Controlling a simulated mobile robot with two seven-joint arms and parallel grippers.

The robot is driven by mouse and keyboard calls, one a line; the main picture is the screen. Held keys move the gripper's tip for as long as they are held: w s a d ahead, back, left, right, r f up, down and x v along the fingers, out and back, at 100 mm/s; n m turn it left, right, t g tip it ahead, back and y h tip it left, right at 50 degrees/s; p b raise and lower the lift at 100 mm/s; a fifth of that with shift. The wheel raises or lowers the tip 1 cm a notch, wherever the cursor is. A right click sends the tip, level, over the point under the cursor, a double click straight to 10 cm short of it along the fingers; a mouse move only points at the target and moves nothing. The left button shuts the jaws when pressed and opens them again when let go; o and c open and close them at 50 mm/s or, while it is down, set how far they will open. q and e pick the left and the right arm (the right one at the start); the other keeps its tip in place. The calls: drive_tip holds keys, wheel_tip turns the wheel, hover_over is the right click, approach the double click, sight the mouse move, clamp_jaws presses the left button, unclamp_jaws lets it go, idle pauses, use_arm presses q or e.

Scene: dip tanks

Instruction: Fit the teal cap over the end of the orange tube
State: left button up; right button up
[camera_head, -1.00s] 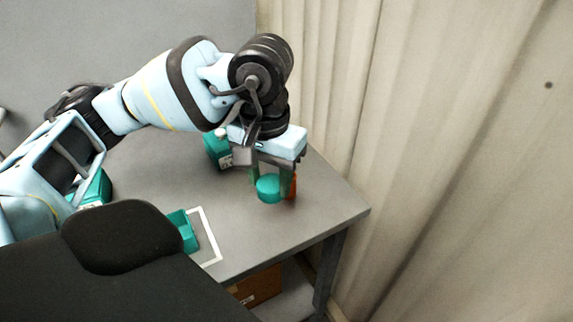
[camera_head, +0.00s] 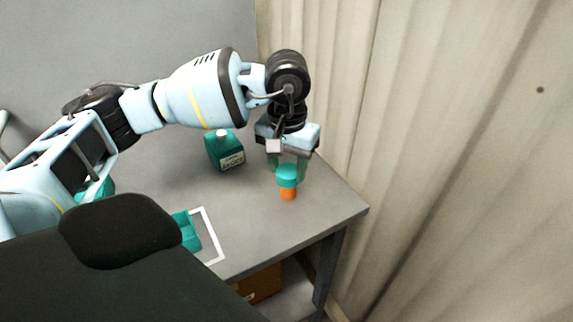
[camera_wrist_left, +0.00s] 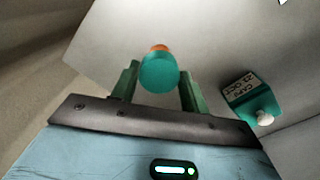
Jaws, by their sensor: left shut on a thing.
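The teal cap (camera_head: 287,174) is between the fingers of my left gripper (camera_head: 288,168), which is shut on it. The orange tube (camera_head: 288,194) stands upright near the table's right edge, and only its lower part shows directly below the cap. In the left wrist view the cap (camera_wrist_left: 159,74) sits between the fingertips of the left gripper (camera_wrist_left: 159,76), with a sliver of the orange tube (camera_wrist_left: 159,47) showing behind it. The cap looks lined up with the tube, but I cannot tell whether it is seated. My right gripper is not in view.
A teal bottle (camera_head: 226,153) with a white lid and label stands left of the gripper; it also shows in the left wrist view (camera_wrist_left: 246,96). A teal block-like object (camera_head: 187,230) lies by a white outline (camera_head: 211,236). A beige curtain (camera_head: 450,150) borders the table.

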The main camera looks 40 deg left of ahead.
sight(287, 172)
use_arm(q)
drive_tip(key=shift+f, duration=0.25)
drive_tip(key=shift+f, duration=0.2)
drive_tip(key=o, duration=1)
drive_tip(key=shift+r, duration=0.1)
wheel_tip(287, 172, up, 12)
drive_tip(key=shift+r, duration=0.15)
